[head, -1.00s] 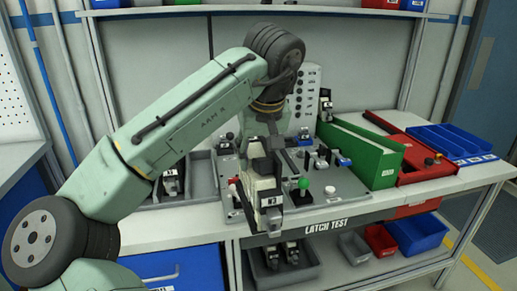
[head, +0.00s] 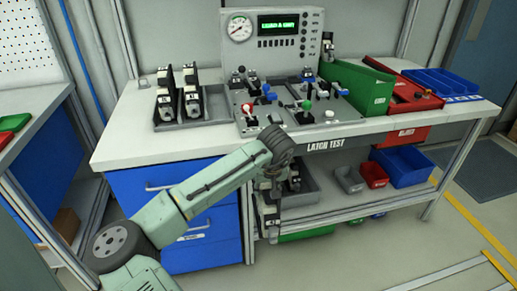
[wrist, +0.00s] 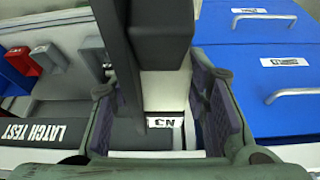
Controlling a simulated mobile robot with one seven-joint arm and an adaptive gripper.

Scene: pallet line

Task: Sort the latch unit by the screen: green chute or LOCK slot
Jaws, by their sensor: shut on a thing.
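My gripper (head: 271,182) hangs low in front of the bench's front edge, pointing down. In the wrist view, its two fingers (wrist: 166,112) stand either side of a dark latch unit (wrist: 125,60), shut on it. In the head view the held unit (head: 268,215) is a small black and pale shape below the gripper, partly blurred into the shelf behind. The screen (head: 278,26) on the grey test panel shows green text, too small to read surely. The green chute (head: 357,88) stands at the bench's right. I cannot pick out the LOCK slot.
Several latch units stand in a grey tray (head: 213,108) at bench left. The test fixture (head: 318,112) carries levers and knobs. A red box (head: 408,92) and a blue tray (head: 447,84) are at right. Blue drawers (head: 160,182) and a shelf with bins (head: 373,174) lie below.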

